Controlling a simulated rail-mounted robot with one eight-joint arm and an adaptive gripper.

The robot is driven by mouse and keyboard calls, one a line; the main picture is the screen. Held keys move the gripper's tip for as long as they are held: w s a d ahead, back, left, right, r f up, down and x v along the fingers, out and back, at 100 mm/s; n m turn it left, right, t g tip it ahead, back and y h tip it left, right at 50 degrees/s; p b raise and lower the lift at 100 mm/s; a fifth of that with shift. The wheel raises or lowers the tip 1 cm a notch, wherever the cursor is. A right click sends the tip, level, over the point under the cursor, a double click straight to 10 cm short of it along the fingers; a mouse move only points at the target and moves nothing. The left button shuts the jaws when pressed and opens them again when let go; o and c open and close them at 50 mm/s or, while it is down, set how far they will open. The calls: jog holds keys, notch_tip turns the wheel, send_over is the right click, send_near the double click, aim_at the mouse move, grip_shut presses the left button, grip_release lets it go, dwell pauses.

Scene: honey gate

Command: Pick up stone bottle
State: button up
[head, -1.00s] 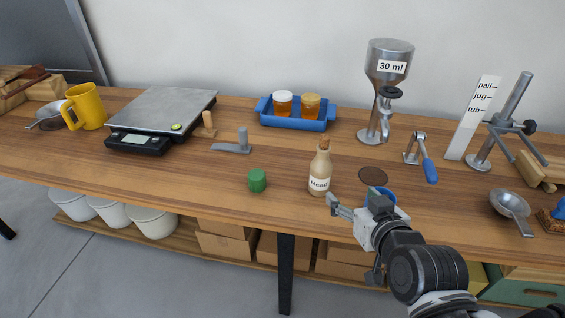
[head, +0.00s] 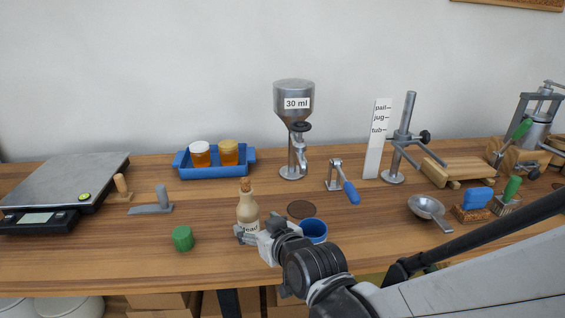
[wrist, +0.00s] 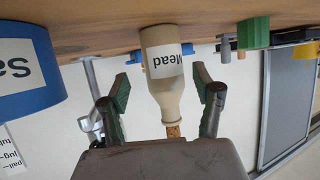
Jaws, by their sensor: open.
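The stone bottle (head: 247,207) is beige, has a cork and a "Mead" label, and stands upright on the wooden table. In the wrist view, which is upside down, the bottle (wrist: 163,72) shows between my two green-padded fingers. My gripper (head: 246,236) is open at the bottle's near side in the head view and hides its lower part. In the wrist view my gripper (wrist: 161,88) has a visible gap between each finger and the bottle. Whether the fingers reach fully past the bottle is unclear.
A blue cup (head: 314,231) stands close to the right of my gripper. A green cylinder (head: 182,239) stands to the left. Behind are a blue tray (head: 213,173) with two jars and a metal funnel dispenser (head: 293,100). The tabletop between the bottle and tray is clear.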

aim_at(253, 223)
jog(key=b+x, duration=0.1)
jog(key=x, duration=0.4)
jog(key=shift+s+a+b, duration=0.1)
jog(key=shift+a+b, duration=0.1)
jog(key=shift+b, duration=0.15)
grip_shut()
